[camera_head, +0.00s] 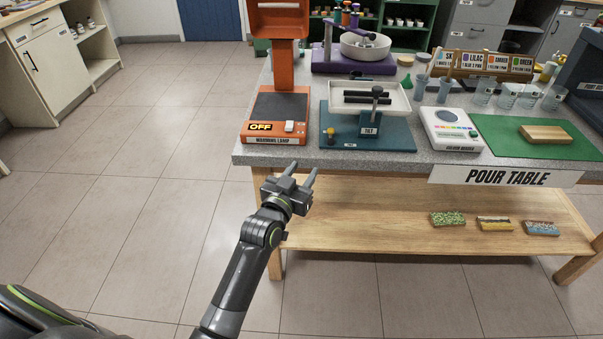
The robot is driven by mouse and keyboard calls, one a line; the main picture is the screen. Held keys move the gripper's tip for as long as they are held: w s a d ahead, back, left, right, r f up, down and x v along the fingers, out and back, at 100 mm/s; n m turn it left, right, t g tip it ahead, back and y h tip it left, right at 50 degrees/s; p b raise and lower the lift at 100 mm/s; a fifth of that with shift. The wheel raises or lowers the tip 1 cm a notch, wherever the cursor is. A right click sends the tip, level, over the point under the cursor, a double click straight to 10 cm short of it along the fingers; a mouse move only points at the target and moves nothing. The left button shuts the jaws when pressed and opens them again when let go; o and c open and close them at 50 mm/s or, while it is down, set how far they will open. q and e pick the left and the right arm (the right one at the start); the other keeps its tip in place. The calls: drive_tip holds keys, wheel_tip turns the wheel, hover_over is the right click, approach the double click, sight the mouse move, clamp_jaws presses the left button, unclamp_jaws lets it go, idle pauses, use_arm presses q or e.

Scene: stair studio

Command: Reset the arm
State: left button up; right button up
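My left arm (238,282) comes in from the bottom of the head view and reaches up and away. Its gripper (302,173) is in front of the pour table's front edge, below the warming lamp. The two fingers are spread apart with nothing between them, so it is open and empty. I cannot tell how far it is from the table edge. My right arm and gripper are not in view.
The pour table (410,170) carries a warming lamp (270,128) marked OFF, a tilt stand (372,138), a colour mixer (450,130) and a green mat (500,142). Several bars lie on its lower shelf (380,215). Floor (130,170) at left is clear.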

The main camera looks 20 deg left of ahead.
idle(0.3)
use_arm(q)
drive_tip(key=s+a+f+g+y+p, duration=0.1)
drive_tip(key=s+a+f+g, duration=0.3)
drive_tip(key=f, duration=0.6)
drive_tip(key=s+d+f+g+p, duration=0.1)
drive_tip(key=s+f, duration=0.4)
drive_tip(key=f, duration=0.6)
drive_tip(key=s+a+f+g+y, duration=0.1)
drive_tip(key=s+a+f+g, duration=0.3)
drive_tip(key=f, duration=0.6)
drive_tip(key=s+a+f+g, duration=0.1)
drive_tip(key=s+f, duration=0.4)
drive_tip(key=s, duration=0.8)
drive_tip(key=s+a+f+n+g+p, duration=0.1)
drive_tip(key=s+f+g, duration=0.3)
drive_tip(key=s, duration=0.9)
drive_tip(key=s+a+f+g+p, duration=0.1)
drive_tip(key=s+f+g, duration=0.1)
drive_tip(key=s+f, duration=0.6)
drive_tip(key=s, duration=0.5)
drive_tip(key=shift+s+f+n+g+y, duration=0.25)
drive_tip(key=shift+s+n+g+y, duration=0.05)
drive_tip(key=shift+g, duration=0.1)
drive_tip(key=shift+a, duration=0.1)
